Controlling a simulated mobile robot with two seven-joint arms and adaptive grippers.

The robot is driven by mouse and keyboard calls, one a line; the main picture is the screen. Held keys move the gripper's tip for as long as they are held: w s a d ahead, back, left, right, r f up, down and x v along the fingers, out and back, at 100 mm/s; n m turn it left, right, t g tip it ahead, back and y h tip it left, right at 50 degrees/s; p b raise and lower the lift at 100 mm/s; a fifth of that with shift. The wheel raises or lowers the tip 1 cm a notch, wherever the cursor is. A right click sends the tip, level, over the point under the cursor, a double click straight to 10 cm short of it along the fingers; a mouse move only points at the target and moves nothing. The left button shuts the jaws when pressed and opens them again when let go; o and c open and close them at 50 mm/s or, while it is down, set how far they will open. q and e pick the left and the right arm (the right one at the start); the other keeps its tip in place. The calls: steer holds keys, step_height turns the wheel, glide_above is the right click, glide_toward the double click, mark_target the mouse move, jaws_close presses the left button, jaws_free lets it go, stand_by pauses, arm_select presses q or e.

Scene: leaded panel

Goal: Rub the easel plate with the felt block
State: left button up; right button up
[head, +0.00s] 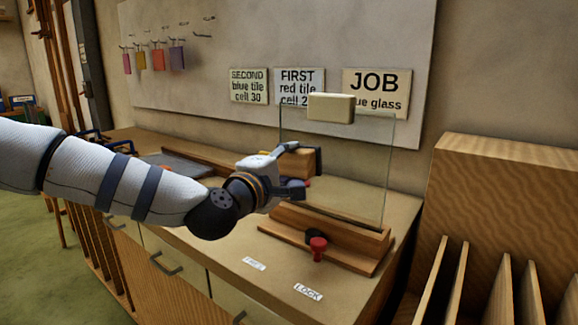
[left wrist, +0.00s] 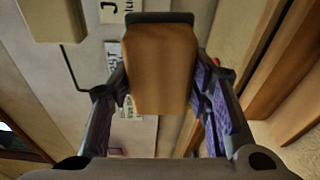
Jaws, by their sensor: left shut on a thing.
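The easel plate (head: 350,165) is a clear glass pane standing upright in a wooden base (head: 325,235). A cream block (head: 331,108) sits at its top edge and also shows in the left wrist view (left wrist: 52,18). My left gripper (head: 296,172) is shut on the felt block (head: 297,163), a wooden block with a dark face. In the left wrist view, the felt block (left wrist: 160,70) lies between both fingers, its dark face pointing away from the palm. The block is at the plate's left side; I cannot tell whether it touches the glass. My right gripper is out of view.
A red knob (head: 317,246) is on the base's front, near the LOCK label (head: 308,291). Signs, including JOB (head: 376,94), hang on the wall board behind. A wooden rack (head: 500,220) stands at the right.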

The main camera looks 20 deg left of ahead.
mark_target(310, 167)
arm_select(q)
steer(key=shift+w+d, duration=0.15)
steer(key=shift+w, duration=0.1)
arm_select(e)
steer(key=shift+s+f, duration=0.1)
arm_select(q)
steer(key=shift+s+d+r, duration=0.15)
steer(key=shift+s+d, duration=0.15)
steer(key=shift+d, duration=0.35)
steer(key=shift+s+d+r, duration=0.1)
steer(key=shift+s+d, duration=0.15)
steer(key=shift+d, duration=0.35)
steer(key=shift+s+d+f+p, duration=0.15)
steer(key=shift+s+d+p, duration=0.15)
steer(key=shift+d, duration=0.35)
steer(key=shift+w, duration=0.2)
steer(key=shift+w+a, duration=0.25)
steer(key=shift+a, duration=0.4)
steer(key=shift+w+a, duration=0.2)
steer(key=shift+a, duration=0.45)
steer(key=shift+w+a, duration=0.25)
steer(key=shift+a, duration=0.4)
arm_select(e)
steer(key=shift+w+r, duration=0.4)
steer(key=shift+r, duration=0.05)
